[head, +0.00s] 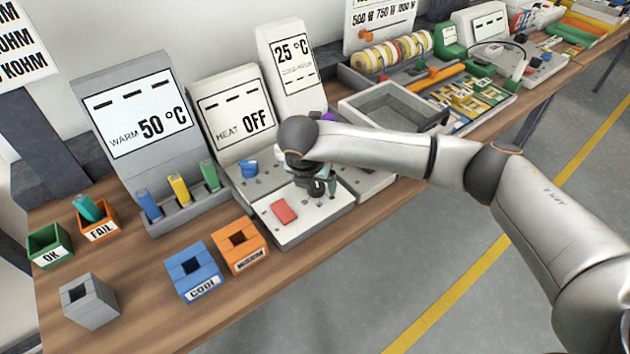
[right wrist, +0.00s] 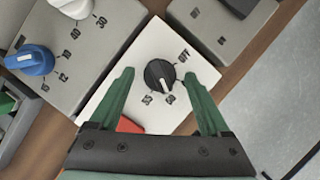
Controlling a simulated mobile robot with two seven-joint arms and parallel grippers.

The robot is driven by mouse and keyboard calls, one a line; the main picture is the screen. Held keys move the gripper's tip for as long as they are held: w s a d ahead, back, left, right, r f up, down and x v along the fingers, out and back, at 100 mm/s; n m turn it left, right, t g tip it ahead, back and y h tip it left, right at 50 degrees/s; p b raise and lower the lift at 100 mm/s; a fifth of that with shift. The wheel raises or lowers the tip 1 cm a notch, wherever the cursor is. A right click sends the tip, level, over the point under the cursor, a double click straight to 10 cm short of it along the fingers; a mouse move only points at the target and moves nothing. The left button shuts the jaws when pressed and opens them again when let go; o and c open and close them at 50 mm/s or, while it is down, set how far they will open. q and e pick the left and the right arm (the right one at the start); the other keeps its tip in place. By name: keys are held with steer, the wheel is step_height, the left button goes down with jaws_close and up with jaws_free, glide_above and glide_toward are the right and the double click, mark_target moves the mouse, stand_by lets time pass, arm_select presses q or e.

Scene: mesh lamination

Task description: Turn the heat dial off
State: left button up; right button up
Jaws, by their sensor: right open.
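A black dial (right wrist: 159,74) with a white pointer mark sits on a white panel (right wrist: 110,100) with OFF and number marks around it. The white mark points toward the lower side, away from the OFF label (right wrist: 183,55). My right gripper (right wrist: 160,78) is open, its two green fingers on either side of the dial with gaps. The display (head: 238,118) behind reads HEAT OFF. My left gripper is not in view.
A red pad (head: 284,212) lies on the white box near the gripper. A blue dial (head: 249,168) is on the grey unit behind. Blue (head: 193,268) and orange (head: 240,243) blocks stand left of the box. A grey tray (head: 392,108) is at the back right.

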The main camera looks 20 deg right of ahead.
steer(key=shift+f, duration=0.1)
steer(key=shift+c, duration=0.3)
jaws_close()
stand_by(0.4)
